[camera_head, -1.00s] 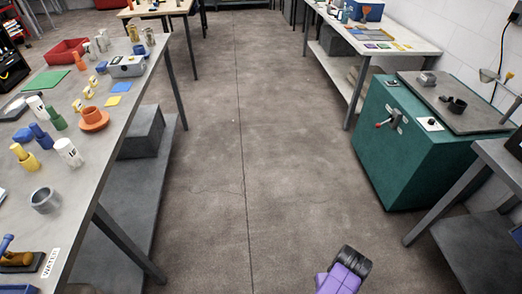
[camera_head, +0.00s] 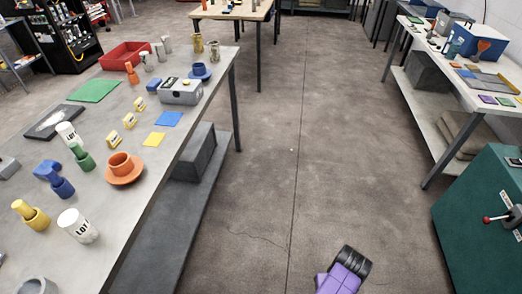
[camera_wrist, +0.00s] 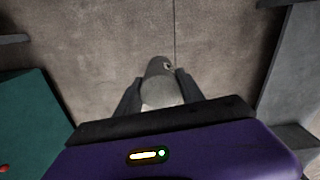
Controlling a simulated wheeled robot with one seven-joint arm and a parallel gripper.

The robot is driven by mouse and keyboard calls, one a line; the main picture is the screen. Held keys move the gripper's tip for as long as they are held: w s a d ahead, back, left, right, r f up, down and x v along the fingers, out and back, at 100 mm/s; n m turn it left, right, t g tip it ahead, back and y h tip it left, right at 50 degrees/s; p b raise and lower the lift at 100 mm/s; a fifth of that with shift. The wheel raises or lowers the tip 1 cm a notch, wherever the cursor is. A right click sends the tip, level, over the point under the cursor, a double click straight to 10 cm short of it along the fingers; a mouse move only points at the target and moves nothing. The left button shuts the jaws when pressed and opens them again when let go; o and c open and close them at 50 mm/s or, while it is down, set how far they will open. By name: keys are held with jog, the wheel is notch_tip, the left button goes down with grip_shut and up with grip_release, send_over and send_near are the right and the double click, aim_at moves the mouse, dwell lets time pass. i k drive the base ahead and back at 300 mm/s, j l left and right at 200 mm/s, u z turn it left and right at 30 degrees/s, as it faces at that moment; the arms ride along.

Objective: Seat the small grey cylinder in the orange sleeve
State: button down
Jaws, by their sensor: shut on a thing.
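The small grey cylinder (camera_wrist: 158,70) shows in the wrist view between the two dark fingers of my gripper (camera_wrist: 157,92). The gripper is shut on it, and the floor is behind it. The cylinder's lower part is lighter, and a small dark mark shows near its upper right. The orange sleeve (camera_head: 121,163) stands upright on a wide round orange base on the grey table at left in the head view. Its mouth faces up and looks empty. My gripper is away from the sleeve, over the floor. The fingers and cylinder do not show in the head view.
The grey table (camera_head: 150,210) also holds a white LOT container (camera_head: 78,226), a yellow bottle-like piece (camera_head: 31,216), a green one (camera_head: 82,158), a grey box (camera_head: 181,91) and a red tray (camera_head: 126,55). A green cabinet (camera_head: 480,220) stands at right. The floor between is clear.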

aim_at(123, 169)
jog(key=i+l+u, duration=0.3)
jog(key=i+u, duration=0.2)
jog(key=i+l+u, duration=0.35)
jog(key=u, duration=0.15)
jog(key=i+l+u, duration=0.3)
jog(key=l+u, duration=0.15)
jog(key=l, duration=0.25)
